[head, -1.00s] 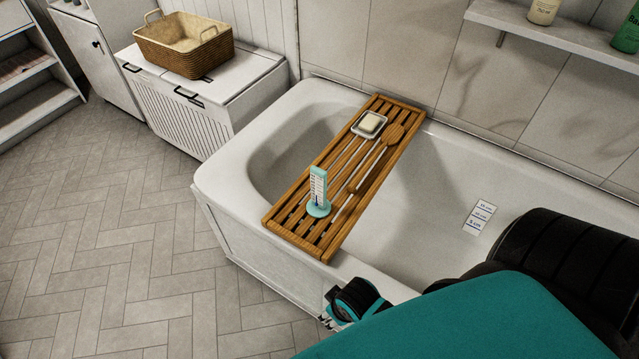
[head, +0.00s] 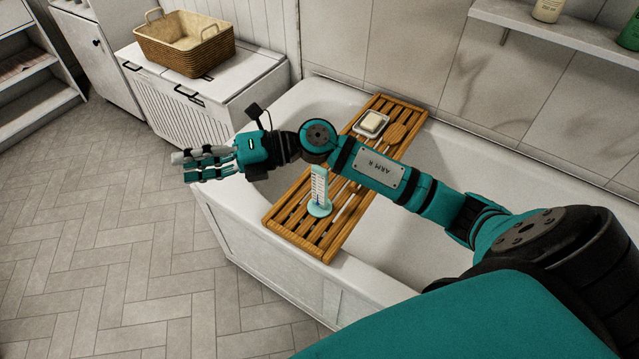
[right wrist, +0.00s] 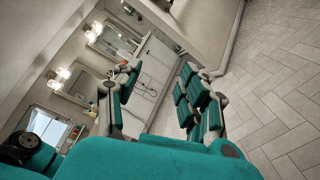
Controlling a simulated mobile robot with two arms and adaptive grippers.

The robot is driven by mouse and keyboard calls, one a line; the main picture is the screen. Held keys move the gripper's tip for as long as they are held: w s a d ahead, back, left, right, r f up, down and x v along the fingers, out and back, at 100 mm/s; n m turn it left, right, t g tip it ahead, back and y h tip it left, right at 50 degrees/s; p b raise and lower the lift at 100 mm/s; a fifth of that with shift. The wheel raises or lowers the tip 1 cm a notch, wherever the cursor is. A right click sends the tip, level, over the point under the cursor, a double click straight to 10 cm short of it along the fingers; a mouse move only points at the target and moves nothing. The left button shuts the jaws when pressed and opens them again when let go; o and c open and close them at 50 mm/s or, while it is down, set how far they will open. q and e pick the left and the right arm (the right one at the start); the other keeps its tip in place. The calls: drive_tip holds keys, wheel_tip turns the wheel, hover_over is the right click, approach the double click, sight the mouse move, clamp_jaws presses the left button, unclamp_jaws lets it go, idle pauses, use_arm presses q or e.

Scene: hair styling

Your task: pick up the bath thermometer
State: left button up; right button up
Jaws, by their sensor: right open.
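The bath thermometer (head: 319,192) is a small white and teal upright stand with a round teal base. It stands on the near end of the wooden bath tray (head: 290,236) in the head view. My right gripper (head: 178,167) is to the left of the tray, beyond the tub's left end, with its fingers pointing left, away from the thermometer. It is open and empty. Its spread fingers (right wrist: 160,85) also show in the right wrist view, where the thermometer is not seen. My right forearm passes over the tray just behind the thermometer. My left gripper is not in view.
The tray lies across the white bathtub (head: 222,212) and also holds a soap dish with soap (head: 371,122) and a wooden brush (head: 396,133), partly hidden by my arm. A wicker basket (head: 185,52) sits on a white cabinet (head: 190,107). The tiled floor at left is clear.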

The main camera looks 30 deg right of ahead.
drive_tip(key=d+f+n+g+h, duration=0.3)
drive_tip(key=f+n+h, duration=0.1)
drive_tip(key=g+h, duration=0.2)
drive_tip(key=h, duration=1)
approach(318, 179)
drive_tip(key=shift+n, duration=0.3)
drive_tip(key=f, duration=0.1)
drive_tip(key=w+f, duration=0.1)
drive_tip(key=f, duration=0.3)
drive_tip(key=shift+w+d+f, duration=0.1)
drive_tip(key=shift+w+d, duration=0.15)
drive_tip(key=shift+w, duration=0.05)
drive_tip(key=shift+w+a+f+p, duration=0.1)
drive_tip(key=shift+f+p, duration=0.15)
drive_tip(key=shift+f, duration=1.2)
drive_tip(key=shift+w+a+f+p, duration=0.1)
drive_tip(key=shift+w+f+p, duration=0.1)
drive_tip(key=shift+f, duration=1.3)
clamp_jaws()
